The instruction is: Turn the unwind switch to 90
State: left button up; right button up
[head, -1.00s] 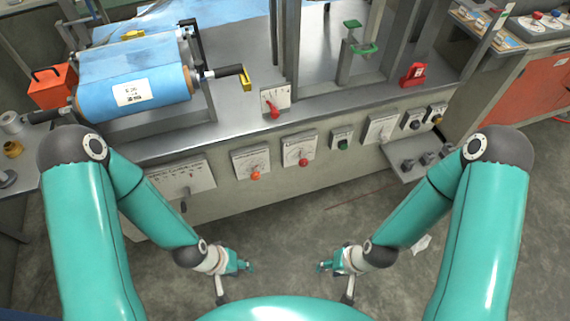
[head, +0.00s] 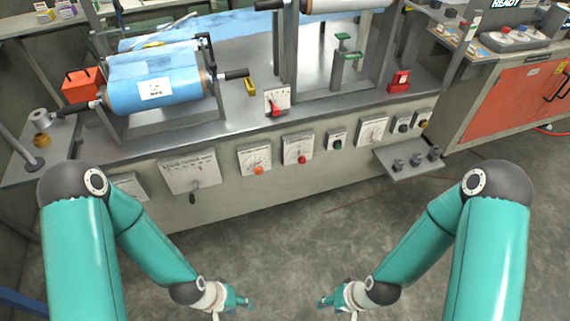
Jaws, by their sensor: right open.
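Several labelled control plates line the machine's front; their small print is too blurred to tell which is the unwind switch. A wide plate with a dark lever (head: 193,190) is at the left. Dial plates with an orange knob (head: 258,170) and a red knob (head: 302,160) are in the middle. A plate with a red pointer handle (head: 275,108) stands on the bench edge above them. My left gripper (head: 238,302) and my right gripper (head: 330,303) are low in the view, apart from the machine. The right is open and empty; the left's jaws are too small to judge.
A blue film roll (head: 155,92) with a crank sits on the bench (head: 200,122). A small shelf (head: 408,165) juts out at the right, below dark knobs. An orange cabinet (head: 510,95) stands at the far right. The floor before the panel is clear.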

aim_at(302, 159)
jog(key=z, duration=0.2)
jog(key=i, duration=0.8)
jog(key=u, duration=0.65)
jog(key=k, duration=1.15)
jog(key=u, duration=0.8)
jog(key=i, duration=1.45)
jog(key=z, duration=0.8)
